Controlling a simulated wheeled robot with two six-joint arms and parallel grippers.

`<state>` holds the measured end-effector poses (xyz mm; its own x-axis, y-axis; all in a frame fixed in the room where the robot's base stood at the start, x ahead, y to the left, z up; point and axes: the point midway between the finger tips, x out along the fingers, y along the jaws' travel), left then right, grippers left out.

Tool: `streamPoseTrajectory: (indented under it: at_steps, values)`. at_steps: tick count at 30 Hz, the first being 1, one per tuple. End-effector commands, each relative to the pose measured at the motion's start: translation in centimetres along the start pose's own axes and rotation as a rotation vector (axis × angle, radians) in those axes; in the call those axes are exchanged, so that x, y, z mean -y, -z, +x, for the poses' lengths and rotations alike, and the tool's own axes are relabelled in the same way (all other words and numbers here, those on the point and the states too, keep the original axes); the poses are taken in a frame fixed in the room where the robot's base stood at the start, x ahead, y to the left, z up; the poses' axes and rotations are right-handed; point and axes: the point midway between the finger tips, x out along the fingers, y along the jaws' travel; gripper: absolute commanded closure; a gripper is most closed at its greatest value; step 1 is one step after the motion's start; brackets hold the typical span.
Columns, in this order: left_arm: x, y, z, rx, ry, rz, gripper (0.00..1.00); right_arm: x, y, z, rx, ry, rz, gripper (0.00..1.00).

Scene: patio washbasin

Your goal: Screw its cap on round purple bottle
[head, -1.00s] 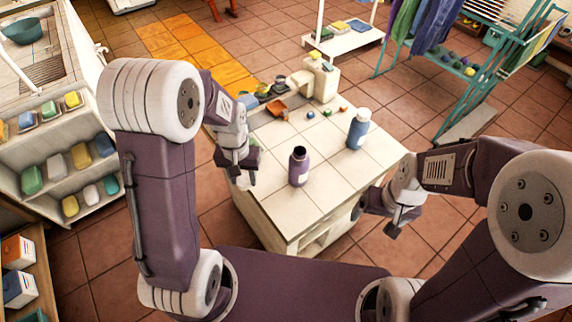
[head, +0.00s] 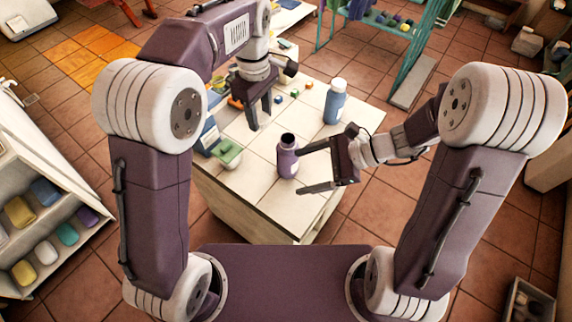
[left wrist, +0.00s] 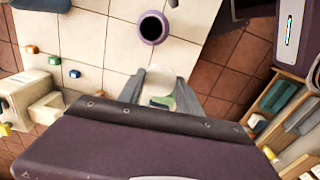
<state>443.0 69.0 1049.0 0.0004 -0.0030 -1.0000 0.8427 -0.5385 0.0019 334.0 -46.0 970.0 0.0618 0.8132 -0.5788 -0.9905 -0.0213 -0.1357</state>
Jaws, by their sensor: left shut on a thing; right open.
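The round purple bottle (head: 287,162) stands upright and uncapped on the tiled table. In the left wrist view its dark open mouth (left wrist: 153,27) shows from above. My left gripper (head: 258,115) points down over the table, behind and left of the bottle. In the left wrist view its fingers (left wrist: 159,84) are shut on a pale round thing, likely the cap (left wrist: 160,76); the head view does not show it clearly. My right gripper (head: 307,169) is open just right of the bottle. Its upper finger reaches close to the bottle; I cannot tell whether they touch.
A blue bottle with a white cap (head: 335,101) stands upright behind and right of the purple bottle. A green block in a dish (head: 226,152) lies at the table's left edge. Small coloured blocks (head: 294,93) lie towards the back. The tabletop in front of the purple bottle is clear.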

Motion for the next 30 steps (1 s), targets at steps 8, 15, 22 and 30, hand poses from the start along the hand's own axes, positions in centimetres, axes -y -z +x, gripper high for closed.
streamPoseTrajectory:
  at_steps: [8, 15, 22, 30]
  values:
    - [-2.7, -5.4, -1.3, 0.000, -0.001, -0.048, 0.95, 6.0, 3.8, -0.2, 0.179, 0.243, 0.276, 0.15]
    - [-2.8, -6.1, -1.8, 0.000, 0.001, -0.054, 0.95, 6.9, 4.0, -0.7, 0.201, 0.278, 0.307, 0.15]
    - [-2.8, -6.1, -1.8, 0.000, 0.001, -0.053, 0.95, 6.9, 4.0, -0.3, 0.200, 0.274, 0.306, 0.15]
    - [-2.8, -6.1, -1.8, 0.000, 0.001, -0.053, 0.95, 8.1, 3.3, 4.0, 0.200, 0.267, 0.304, 0.15]
